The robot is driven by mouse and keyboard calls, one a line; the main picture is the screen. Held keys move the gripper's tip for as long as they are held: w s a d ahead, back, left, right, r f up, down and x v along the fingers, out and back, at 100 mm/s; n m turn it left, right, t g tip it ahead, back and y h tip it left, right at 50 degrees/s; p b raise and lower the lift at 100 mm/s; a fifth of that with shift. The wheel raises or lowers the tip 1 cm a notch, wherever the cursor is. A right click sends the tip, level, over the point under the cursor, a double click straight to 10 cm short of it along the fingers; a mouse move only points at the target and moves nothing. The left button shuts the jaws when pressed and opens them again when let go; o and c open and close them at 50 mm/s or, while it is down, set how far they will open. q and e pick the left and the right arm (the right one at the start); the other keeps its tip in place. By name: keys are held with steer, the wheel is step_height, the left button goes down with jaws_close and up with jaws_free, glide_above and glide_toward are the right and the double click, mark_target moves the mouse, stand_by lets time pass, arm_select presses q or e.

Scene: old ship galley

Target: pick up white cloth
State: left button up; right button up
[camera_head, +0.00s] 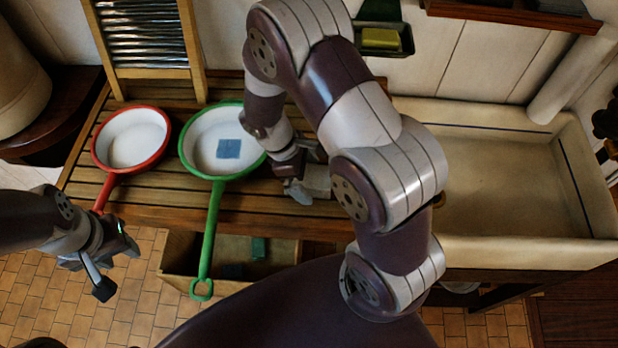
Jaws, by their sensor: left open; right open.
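A pale greyish-white piece that looks like the white cloth (317,180) lies on the slatted wooden counter, right of the green pan. My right arm hides part of it. My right gripper (302,178) is open, with its fingers right at the left edge of this cloth; I cannot tell whether they touch it. My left gripper (116,268) is open and empty, low at the left in front of the counter, over the tiled floor.
A green-rimmed pan (200,150) holds a blue square (229,149); its handle overhangs the counter (150,197). A red-rimmed pan (132,138) stands left of it. A washboard (148,45) leans behind. An empty stone sink (490,185) lies right. An open wooden box (178,268) is below.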

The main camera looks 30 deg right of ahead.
mark_target(314, 175)
steer(key=c, duration=1.1)
steer(key=shift+r, duration=0.1)
steer(key=shift+r, duration=0.25)
step_height(314, 175, up, 4)
steer(key=shift+w+f+b, duration=0.1)
steer(key=shift+w+b, duration=0.05)
steer(key=shift+b, duration=0.5)
steer(key=s+r, duration=0.2)
steer(key=s, duration=0.1)
steer(key=s+r+b, duration=0.1)
steer(key=s, duration=0.2)
steer(key=s+r, duration=0.2)
steer(key=s, duration=0.1)
steer(key=shift+s+a+r+b, duration=0.3)
steer(key=shift+s+a+b, duration=0.05)
steer(key=shift+s, duration=0.05)
steer(key=shift+s+r+p, duration=0.6)
steer(key=shift+s+r, duration=0.1)
steer(key=shift+s, duration=0.35)
